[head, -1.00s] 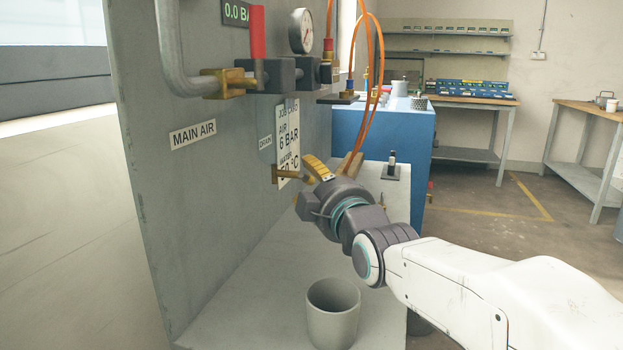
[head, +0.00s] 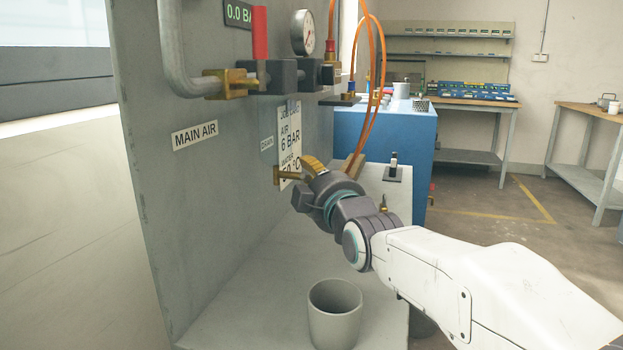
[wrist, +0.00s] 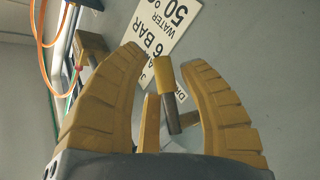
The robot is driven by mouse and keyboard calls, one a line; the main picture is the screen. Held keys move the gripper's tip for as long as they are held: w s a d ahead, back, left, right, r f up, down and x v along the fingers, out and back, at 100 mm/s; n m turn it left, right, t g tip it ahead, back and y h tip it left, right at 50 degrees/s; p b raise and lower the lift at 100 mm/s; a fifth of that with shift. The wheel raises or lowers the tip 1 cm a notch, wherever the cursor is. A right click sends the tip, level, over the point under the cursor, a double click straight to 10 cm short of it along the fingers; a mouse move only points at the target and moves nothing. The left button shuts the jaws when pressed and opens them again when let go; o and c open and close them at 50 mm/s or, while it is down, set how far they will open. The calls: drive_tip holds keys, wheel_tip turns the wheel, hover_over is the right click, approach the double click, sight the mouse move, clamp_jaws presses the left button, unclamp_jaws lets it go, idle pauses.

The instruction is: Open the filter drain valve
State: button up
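A small brass drain valve (head: 288,176) sticks out of the grey panel below the small drain label (head: 267,148). In the wrist view its brass head and darker stem (wrist: 171,112) show between the yellow fingers. My gripper (head: 314,165) is at the valve's outer end in the head view. In the wrist view my gripper (wrist: 163,62) is open, with one finger on each side of the valve and visible gaps to both. Whether anything touches is not clear. In the head view the fingers hide part of the valve.
A grey cup (head: 335,318) stands on the bench ledge below. Above are a main air valve with a red handle (head: 260,34), a gauge (head: 304,32) and pipes. Orange hoses (head: 377,90) hang behind the gripper near a blue cabinet (head: 365,135). A job card (head: 289,135) is on the panel.

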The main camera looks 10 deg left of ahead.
clamp_jaws()
drive_tip(key=shift+r, duration=0.1)
drive_tip(key=shift+m+g+p, duration=0.3)
drive_tip(key=shift+p, duration=0.05)
drive_tip(key=shift+s+f+h, duration=0.1)
drive_tip(key=shift+f+h, duration=0.1)
drive_tip(key=shift+h, duration=0.1)
drive_tip(key=shift+o, duration=1.8)
unclamp_jaws()
drive_tip(key=shift+f, duration=0.1)
